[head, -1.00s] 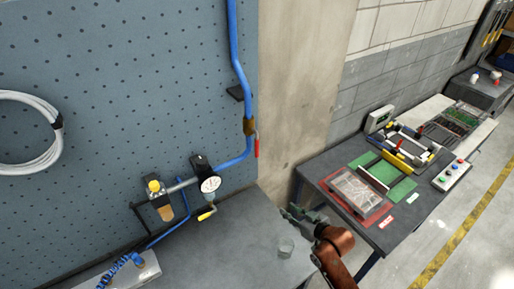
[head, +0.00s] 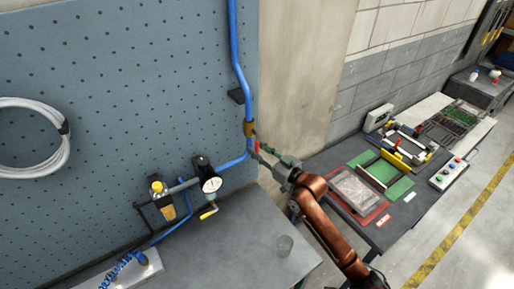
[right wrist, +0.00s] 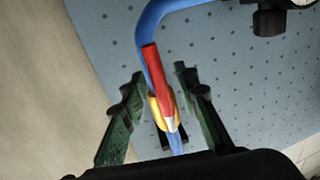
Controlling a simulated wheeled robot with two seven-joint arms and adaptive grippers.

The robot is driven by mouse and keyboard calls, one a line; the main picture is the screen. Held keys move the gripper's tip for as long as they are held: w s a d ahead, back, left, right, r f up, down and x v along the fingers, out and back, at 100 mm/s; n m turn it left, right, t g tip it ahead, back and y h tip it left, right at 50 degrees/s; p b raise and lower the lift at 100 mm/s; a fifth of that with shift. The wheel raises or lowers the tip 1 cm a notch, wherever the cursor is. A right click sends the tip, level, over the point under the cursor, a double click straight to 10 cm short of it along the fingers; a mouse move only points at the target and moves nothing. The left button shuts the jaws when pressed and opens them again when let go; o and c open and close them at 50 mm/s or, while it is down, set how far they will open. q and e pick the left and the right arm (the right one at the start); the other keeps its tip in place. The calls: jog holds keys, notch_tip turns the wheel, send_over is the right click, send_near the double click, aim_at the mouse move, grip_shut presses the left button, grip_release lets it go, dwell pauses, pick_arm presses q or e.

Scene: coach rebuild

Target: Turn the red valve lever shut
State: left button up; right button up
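The red valve lever (right wrist: 157,80) points along the blue pipe (right wrist: 153,25) in the right wrist view, in front of a brass valve body (right wrist: 156,110). In the head view the red lever (head: 258,147) hangs down beside the pipe, below the brass valve (head: 249,128), partly covered by my gripper. My right gripper (head: 261,149) is at the lever. In the right wrist view its two green fingers (right wrist: 158,76) are apart, one on each side of the lever, with gaps on both sides. My left gripper is not in view.
A gauge (head: 212,184) and a yellow-handled tap (head: 209,213) sit on the pipework left of the lever. A concrete pillar (head: 290,80) rises right of the pegboard (head: 120,70).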

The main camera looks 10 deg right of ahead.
jog(key=shift+w+a, duration=0.1)
jog(key=shift+w, duration=0.1)
grip_shut()
dwell(0.3)
dwell(0.3)
